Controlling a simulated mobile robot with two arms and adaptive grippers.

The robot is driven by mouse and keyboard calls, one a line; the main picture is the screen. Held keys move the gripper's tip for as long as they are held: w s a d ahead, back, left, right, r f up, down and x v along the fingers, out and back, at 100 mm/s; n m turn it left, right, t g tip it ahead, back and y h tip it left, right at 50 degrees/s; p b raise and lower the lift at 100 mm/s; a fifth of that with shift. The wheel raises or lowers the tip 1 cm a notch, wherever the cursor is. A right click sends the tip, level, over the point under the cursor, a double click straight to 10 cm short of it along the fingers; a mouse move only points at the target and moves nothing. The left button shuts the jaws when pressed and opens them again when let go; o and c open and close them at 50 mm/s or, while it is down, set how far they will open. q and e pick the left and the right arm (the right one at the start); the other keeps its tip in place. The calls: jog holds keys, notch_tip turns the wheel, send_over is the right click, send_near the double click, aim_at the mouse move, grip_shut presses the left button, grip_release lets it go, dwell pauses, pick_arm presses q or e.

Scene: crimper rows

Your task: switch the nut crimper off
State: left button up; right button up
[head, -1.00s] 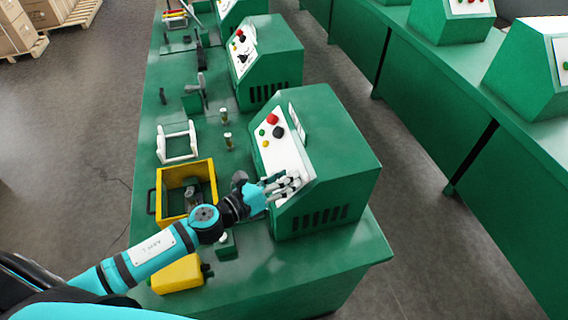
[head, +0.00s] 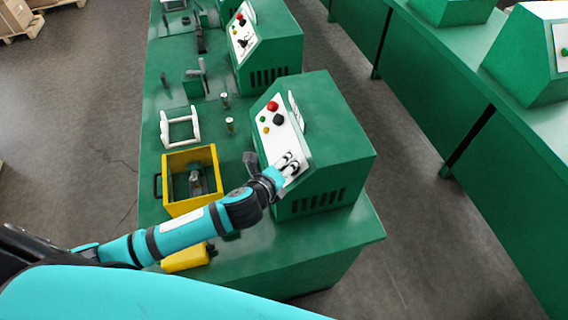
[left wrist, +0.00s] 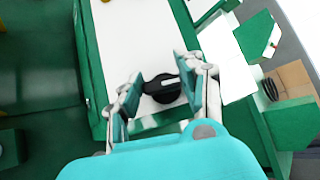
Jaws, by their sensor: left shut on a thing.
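The nearest green machine (head: 330,130) stands on the bench with a sloped white control panel (head: 284,140). The panel carries a red button (head: 272,106), a black button (head: 279,119), and small green and yellow buttons. My left gripper (head: 287,165) is at the panel's lower part. In the left wrist view, a black rotary knob (left wrist: 163,89) with a pale mark on the white panel (left wrist: 135,45) sits between the fingers of my left gripper (left wrist: 158,92), which is shut on it. In the head view, the gripper hides the knob. My right gripper is not in view.
A yellow open box (head: 180,205), a white frame (head: 180,128) and a yellow object (head: 185,258) lie on the bench left of the machine. A lever (head: 250,162) stands beside the panel. Another green machine (head: 268,45) stands behind.

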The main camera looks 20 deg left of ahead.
pick_arm(q)
jog(key=shift+n+g+y, duration=0.3)
jog(key=shift+n+y, duration=0.1)
jog(key=shift+n, duration=0.1)
jog(key=o, duration=1.2)
jog(key=shift+c, duration=0.2)
jog(key=v, duration=1.2)
jog(key=shift+a, duration=0.1)
